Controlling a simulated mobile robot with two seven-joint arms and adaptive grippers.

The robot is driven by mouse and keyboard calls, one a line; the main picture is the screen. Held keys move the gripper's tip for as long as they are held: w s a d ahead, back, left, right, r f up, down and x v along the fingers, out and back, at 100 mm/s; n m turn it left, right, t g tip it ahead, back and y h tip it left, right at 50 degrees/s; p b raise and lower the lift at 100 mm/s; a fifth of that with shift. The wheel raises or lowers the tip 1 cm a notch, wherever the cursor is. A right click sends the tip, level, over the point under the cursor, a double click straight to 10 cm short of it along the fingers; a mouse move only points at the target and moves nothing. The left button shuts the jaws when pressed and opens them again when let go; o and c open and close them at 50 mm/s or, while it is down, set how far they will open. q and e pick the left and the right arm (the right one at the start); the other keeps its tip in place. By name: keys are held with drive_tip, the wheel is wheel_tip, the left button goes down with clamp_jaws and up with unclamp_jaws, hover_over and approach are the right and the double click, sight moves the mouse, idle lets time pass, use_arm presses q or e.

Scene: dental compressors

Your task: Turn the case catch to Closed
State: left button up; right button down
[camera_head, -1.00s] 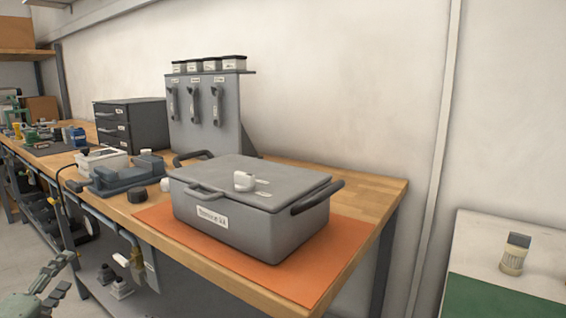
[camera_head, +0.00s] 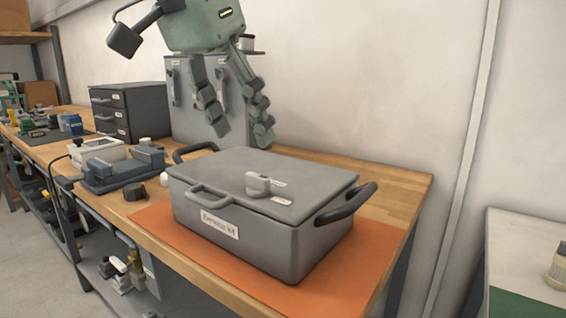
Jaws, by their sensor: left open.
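The grey service case (camera_head: 255,235) sits lid shut on an orange mat (camera_head: 160,228) on the workbench. The label text is too small to read. My left gripper (camera_head: 241,138) hangs above and behind the case, fingers pointing down. It is open and empty, apart from the catch and the lid. My right gripper is not in view.
A grey panel with hanging tools (camera_head: 183,115) and a dark drawer unit (camera_head: 128,110) stand behind the case. A blue-grey fixture (camera_head: 122,170) and a dark knob (camera_head: 134,191) lie to the left. Black side handles (camera_head: 347,203) stick out from the case.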

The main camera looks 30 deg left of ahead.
sight(257, 175)
use_arm(q)
drive_tip(key=x, duration=0.7)
drive_tip(key=shift+a+f+b, duration=0.15)
drive_tip(key=shift+f+b, duration=0.05)
drive_tip(key=shift+b, duration=0.1)
drive_tip(key=shift+f, duration=0.15)
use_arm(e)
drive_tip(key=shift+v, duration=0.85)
use_arm(q)
drive_tip(key=shift+c, duration=0.3)
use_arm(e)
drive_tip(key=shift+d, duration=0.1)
use_arm(q)
drive_tip(key=c, duration=1.1)
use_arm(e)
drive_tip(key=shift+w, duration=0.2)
